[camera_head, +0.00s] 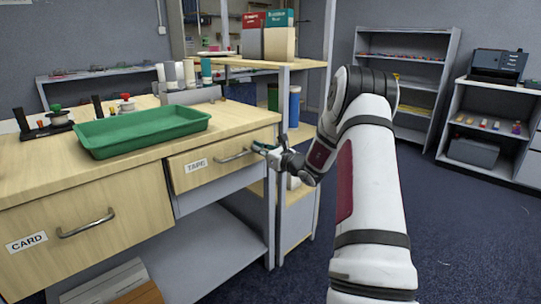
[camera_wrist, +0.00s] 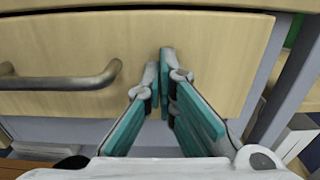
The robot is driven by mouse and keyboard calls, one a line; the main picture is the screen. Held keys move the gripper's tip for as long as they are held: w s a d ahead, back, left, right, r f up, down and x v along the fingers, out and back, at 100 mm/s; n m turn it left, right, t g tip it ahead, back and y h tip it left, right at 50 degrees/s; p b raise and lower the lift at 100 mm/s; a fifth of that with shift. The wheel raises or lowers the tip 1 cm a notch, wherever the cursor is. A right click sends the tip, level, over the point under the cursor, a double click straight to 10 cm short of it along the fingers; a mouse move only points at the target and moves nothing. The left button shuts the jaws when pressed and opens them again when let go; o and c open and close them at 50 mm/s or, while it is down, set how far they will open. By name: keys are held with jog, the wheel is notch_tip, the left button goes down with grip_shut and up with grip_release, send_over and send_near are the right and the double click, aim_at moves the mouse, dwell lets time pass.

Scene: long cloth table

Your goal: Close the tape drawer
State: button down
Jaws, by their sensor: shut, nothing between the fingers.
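The tape drawer (camera_head: 230,163) is a pale wood front under the worktop, with a white TAPE label (camera_head: 196,165) and a curved metal handle (camera_head: 232,156). Its front (camera_wrist: 210,50) fills most of the wrist view, with the handle (camera_wrist: 62,82) at the left. I cannot tell whether the front is flush with the frame or stands out a little. My gripper (camera_head: 262,148) is at the drawer's right end. In the wrist view its teal fingers (camera_wrist: 161,75) are shut and empty, right of the handle, tips at or very near the front; contact is unclear.
The CARD drawer (camera_head: 90,232) is at the lower left. A green tray (camera_head: 140,130) stands on the worktop (camera_head: 40,178). A metal table leg (camera_wrist: 296,85) is close to the right of my fingers. Open floor (camera_head: 465,240) lies at the right.

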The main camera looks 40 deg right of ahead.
jog(key=w, duration=0.2)
jog(key=shift+w+a+r, duration=0.1)
jog(key=shift+w, duration=0.2)
jog(key=shift+r, duration=0.1)
